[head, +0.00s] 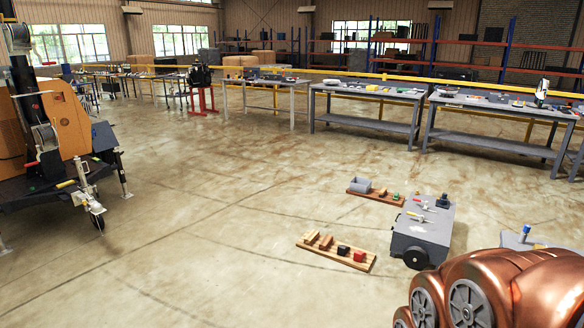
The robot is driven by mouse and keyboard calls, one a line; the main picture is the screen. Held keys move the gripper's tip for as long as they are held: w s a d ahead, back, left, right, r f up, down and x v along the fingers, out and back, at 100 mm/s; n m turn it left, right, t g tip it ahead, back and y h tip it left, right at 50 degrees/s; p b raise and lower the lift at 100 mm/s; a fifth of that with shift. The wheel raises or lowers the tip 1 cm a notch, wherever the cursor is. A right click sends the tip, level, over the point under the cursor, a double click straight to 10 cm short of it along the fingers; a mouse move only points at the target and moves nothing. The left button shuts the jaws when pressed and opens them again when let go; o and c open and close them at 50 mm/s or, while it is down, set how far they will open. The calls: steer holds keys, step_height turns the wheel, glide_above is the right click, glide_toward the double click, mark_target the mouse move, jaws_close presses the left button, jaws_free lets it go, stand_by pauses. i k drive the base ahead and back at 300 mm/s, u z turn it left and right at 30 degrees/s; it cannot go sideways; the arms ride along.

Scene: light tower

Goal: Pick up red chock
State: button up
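The red chock (359,256) is a small red block near the right end of a wooden board (315,250) on the floor, in the lower middle of the head view. A black block (343,250) sits just left of it, and several wooden blocks (319,240) lie further left on the same board. My gripper is not in view. Copper-coloured arm parts fill the lower right corner, well to the right of the chock and apart from it.
A grey wheeled cart (424,228) with tools on top stands right of the board. Behind is another board (385,197) with a grey box. A trailer-mounted tower (60,130) stands at left. Workbenches (368,91) line the back. The floor left of the board is clear.

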mark_target(359, 256)
steer(key=i, duration=2.1)
steer(key=z, duration=1.85)
steer(key=i, duration=1.8)
steer(key=u, duration=3.55)
